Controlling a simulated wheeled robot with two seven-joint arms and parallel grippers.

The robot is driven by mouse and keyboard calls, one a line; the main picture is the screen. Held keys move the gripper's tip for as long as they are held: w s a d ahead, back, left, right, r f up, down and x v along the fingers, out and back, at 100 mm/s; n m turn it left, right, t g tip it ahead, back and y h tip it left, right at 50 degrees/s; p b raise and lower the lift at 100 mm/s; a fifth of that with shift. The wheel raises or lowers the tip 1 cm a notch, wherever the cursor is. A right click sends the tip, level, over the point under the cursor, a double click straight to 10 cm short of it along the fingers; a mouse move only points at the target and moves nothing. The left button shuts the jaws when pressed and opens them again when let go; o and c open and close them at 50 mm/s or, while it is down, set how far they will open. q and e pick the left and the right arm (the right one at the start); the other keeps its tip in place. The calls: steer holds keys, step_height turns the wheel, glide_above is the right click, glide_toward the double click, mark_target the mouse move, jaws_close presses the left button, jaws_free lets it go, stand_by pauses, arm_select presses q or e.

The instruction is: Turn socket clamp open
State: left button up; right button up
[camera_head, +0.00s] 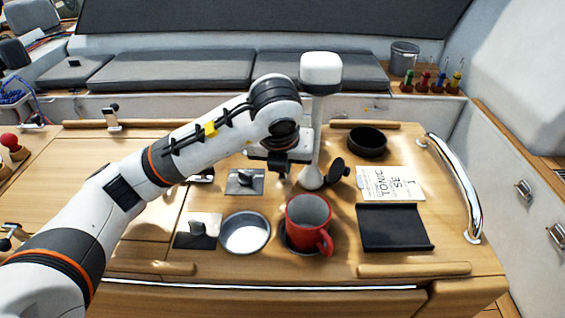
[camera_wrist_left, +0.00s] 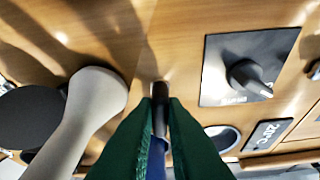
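A white post (camera_head: 318,130) with a rounded white head stands upright on the wooden table. A black disc-shaped part (camera_head: 338,172) sits beside its base. The post (camera_wrist_left: 88,110) and the disc (camera_wrist_left: 28,118) also show at the left of the wrist view. My left gripper (camera_head: 281,176) is low, just left of the post's base. In the wrist view its green fingers (camera_wrist_left: 160,105) close around a narrow dark piece (camera_wrist_left: 160,92), seemingly the socket clamp's lever, with blue below it. The clamp's body is mostly hidden. My right gripper is not in view.
A grey plate with a knob (camera_head: 245,182) lies left of my gripper; another (camera_head: 198,230) is nearer. A red mug (camera_head: 308,220), a metal dish (camera_head: 245,232), a black tray (camera_head: 393,228), a black bowl (camera_head: 367,142) and a printed card (camera_head: 392,184) stand around.

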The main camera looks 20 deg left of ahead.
arm_select(q)
steer(key=o, duration=0.4)
steer(key=shift+o, duration=0.2)
steer(key=v, duration=1.2)
steer(key=shift+p, duration=0.4)
